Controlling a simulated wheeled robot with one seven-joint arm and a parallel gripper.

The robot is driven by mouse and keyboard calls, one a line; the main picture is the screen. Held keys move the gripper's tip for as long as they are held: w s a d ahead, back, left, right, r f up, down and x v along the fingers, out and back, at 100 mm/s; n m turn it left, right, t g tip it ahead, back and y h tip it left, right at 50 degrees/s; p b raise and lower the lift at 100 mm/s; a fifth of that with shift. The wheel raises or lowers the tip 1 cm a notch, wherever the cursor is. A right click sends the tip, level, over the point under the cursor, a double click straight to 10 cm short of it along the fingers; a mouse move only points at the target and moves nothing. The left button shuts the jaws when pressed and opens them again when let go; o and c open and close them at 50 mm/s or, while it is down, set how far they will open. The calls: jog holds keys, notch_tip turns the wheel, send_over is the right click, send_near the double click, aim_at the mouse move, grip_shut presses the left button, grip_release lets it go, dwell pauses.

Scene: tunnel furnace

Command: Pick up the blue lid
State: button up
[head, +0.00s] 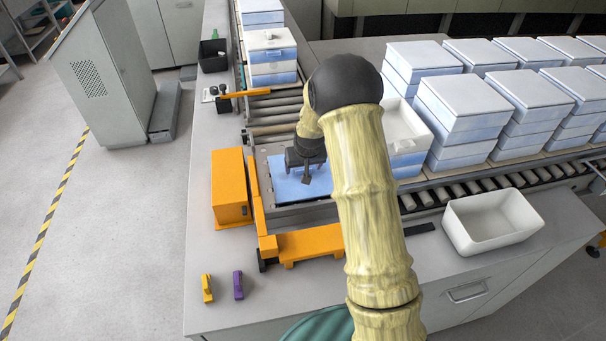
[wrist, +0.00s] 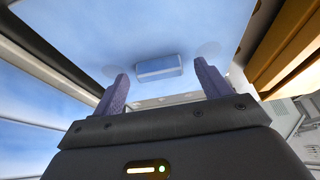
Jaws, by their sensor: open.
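The blue lid (head: 291,184) lies flat in the corner of the conveyor, beside the orange guides. In the wrist view its blue surface (wrist: 215,30) fills the upper part, with a small raised block-shaped handle (wrist: 159,68) on it. My gripper (head: 305,177) is over the lid in the head view and hides part of it. In the wrist view the two purple fingers (wrist: 160,82) are apart, one on each side of the handle, with nothing between them that I can see held. Whether the fingertips touch the lid is unclear.
An orange box (head: 230,188) and an orange bracket (head: 308,245) border the lid's left and front. Stacked blue-white boxes (head: 465,105) stand on the right. An empty white bin (head: 490,220) sits front right. Yellow (head: 207,288) and purple (head: 238,285) pieces lie front left.

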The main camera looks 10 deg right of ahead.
aim_at(303, 169)
jog(key=shift+c, duration=0.3)
jog(key=c, duration=1.4)
jog(key=shift+r, duration=0.15)
notch_tip(303, 169, up, 10)
jog(key=shift+f+b, duration=0.1)
jog(key=shift+b, duration=0.9)
